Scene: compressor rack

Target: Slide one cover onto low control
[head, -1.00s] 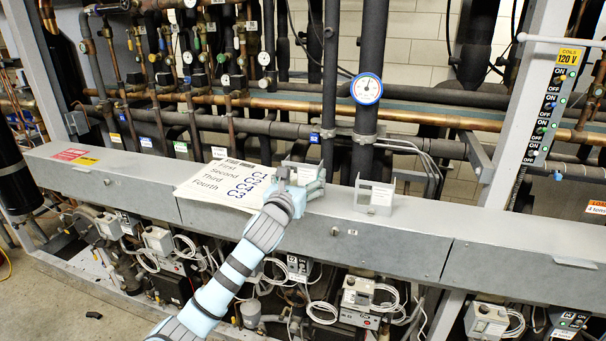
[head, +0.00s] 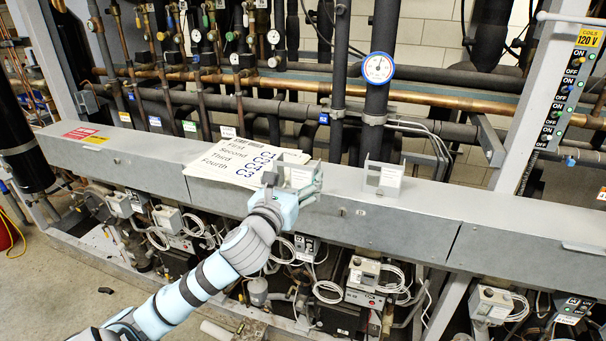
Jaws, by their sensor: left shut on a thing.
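One grey metal cover (head: 384,179) stands on the grey ledge (head: 420,200), right of centre. A second, similar grey cover (head: 301,174) is at my left gripper (head: 305,191), which is shut on it. The gripper is at the ledge's front edge, and its fingers hide part of the cover. I cannot tell whether the held cover touches the ledge. Low control boxes hang below the ledge: one at centre right (head: 363,275), one at lower right (head: 491,304), and others at the left (head: 168,219). My right gripper is not in view.
A printed sign (head: 235,163) lies on the ledge just left of the held cover. Pipes and a round gauge (head: 378,68) stand behind. White cables (head: 395,275) loop around the low boxes. A switch panel (head: 567,90) is at the right.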

